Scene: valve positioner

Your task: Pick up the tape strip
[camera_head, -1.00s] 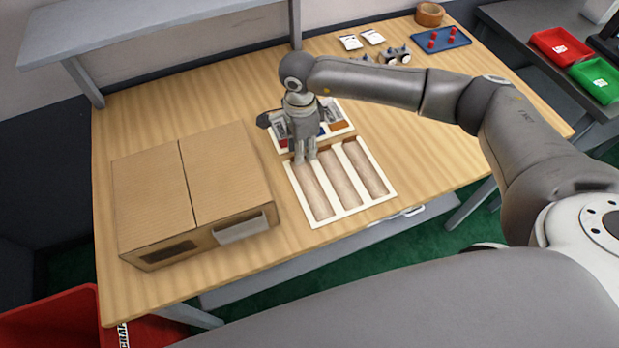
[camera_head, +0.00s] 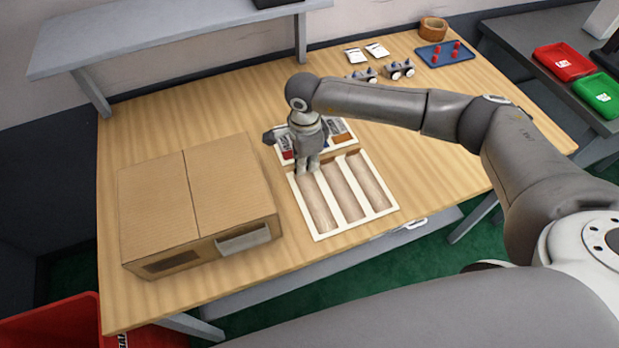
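My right gripper (camera_head: 308,167) points down over the back left part of the white tray with long compartments (camera_head: 338,230). Its fingertips are close together and small in the view; I cannot tell whether they are open or shut, or whether they touch anything. I cannot make out a tape strip for certain. My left gripper is not in view.
Behind the long tray, a parts tray (camera_head: 350,147) with coloured pieces is partly hidden by my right gripper. Two small wheeled devices (camera_head: 400,68), white cards (camera_head: 377,50), a blue tray (camera_head: 444,54) and a tape roll (camera_head: 433,28) lie at the back. The wooden table right of the trays is clear.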

